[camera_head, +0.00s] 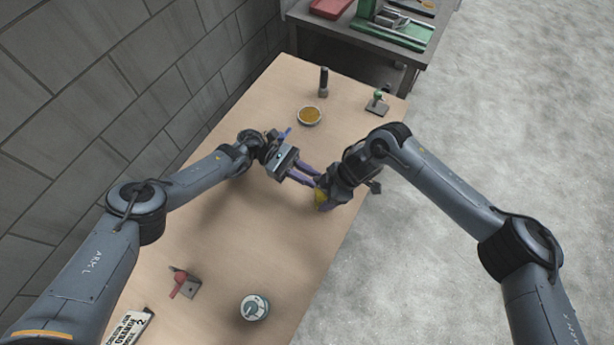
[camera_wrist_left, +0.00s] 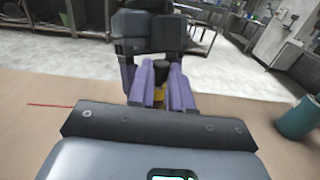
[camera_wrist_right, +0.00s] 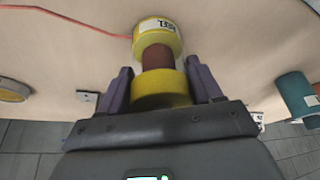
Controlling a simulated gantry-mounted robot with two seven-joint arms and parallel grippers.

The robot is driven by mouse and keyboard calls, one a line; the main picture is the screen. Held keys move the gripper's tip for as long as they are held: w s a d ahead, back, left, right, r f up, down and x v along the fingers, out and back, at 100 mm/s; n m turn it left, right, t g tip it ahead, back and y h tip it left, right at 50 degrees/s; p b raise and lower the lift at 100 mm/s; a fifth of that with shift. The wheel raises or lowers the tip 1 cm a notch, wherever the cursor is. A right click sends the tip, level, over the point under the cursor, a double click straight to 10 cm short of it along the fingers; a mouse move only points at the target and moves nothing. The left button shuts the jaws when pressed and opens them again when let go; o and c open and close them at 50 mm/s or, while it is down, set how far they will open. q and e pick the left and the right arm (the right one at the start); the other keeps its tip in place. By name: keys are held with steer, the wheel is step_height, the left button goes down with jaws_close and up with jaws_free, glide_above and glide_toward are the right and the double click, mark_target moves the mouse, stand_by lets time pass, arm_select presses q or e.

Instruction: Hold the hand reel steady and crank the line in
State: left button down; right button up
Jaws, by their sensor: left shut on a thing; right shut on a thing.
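The hand reel (camera_wrist_right: 158,58) shows in the right wrist view with two yellow flanges, a brown core and a white label on the far flange. In the head view only a yellow bit of it (camera_head: 321,198) shows, mostly covered by my right gripper. My right gripper (camera_wrist_right: 161,82) has its purple fingers on both sides of the near flange. My left gripper (camera_head: 312,178) reaches in from the left, fingertips close to the right gripper; in the left wrist view (camera_wrist_left: 160,92) yellow shows between its fingers. A red line (camera_wrist_right: 60,24) runs left from the reel.
On the wooden table (camera_head: 240,235) stand an amber dish (camera_head: 309,116), a dark cylinder (camera_head: 323,84), a green-knobbed block (camera_head: 377,102), a red-levered block (camera_head: 183,284) and a teal can (camera_head: 254,307). A block wall (camera_head: 110,70) borders the left. The middle table is clear.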

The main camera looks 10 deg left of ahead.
arm_select(q)
steer(key=shift+m+g, duration=0.3)
steer(key=shift+g, duration=0.1)
steer(key=c, duration=1)
jaws_free()
steer(key=shift+r, duration=0.15)
step_height(320, 180, up, 10)
steer(key=shift+f, duration=0.15)
